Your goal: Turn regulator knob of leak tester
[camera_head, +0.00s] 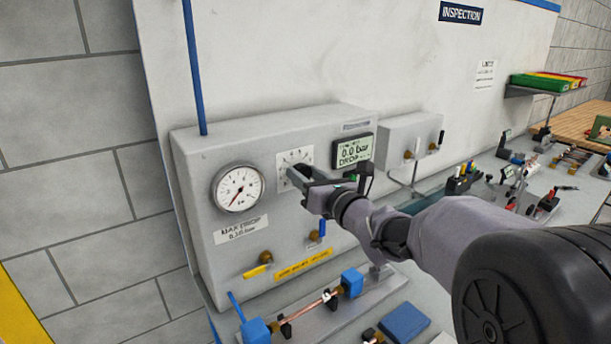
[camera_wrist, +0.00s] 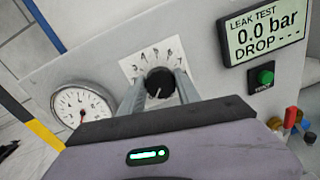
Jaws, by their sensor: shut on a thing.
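The leak tester (camera_head: 205,170) is a grey box on the left of the bench against the wall. Its black regulator knob (camera_wrist: 159,82) sits on a white dial plate (camera_wrist: 133,66) with marks around it. The knob's white pointer line points down in the wrist view. My gripper (camera_wrist: 158,88) is shut on the knob, one finger on each side. In the head view my gripper (camera_head: 292,176) covers the knob. The round gauge (camera_head: 239,188) is left of the knob. The display (camera_wrist: 264,34) reads 0.0 bar and DROP with dashes.
A green button (camera_wrist: 265,76) is below the display. A yellow-handled valve (camera_head: 257,268) and a blue-handled valve (camera_head: 318,234) stick out below my gripper. A copper tube (camera_head: 308,308) lies in a fixture between blue blocks in front of the tester.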

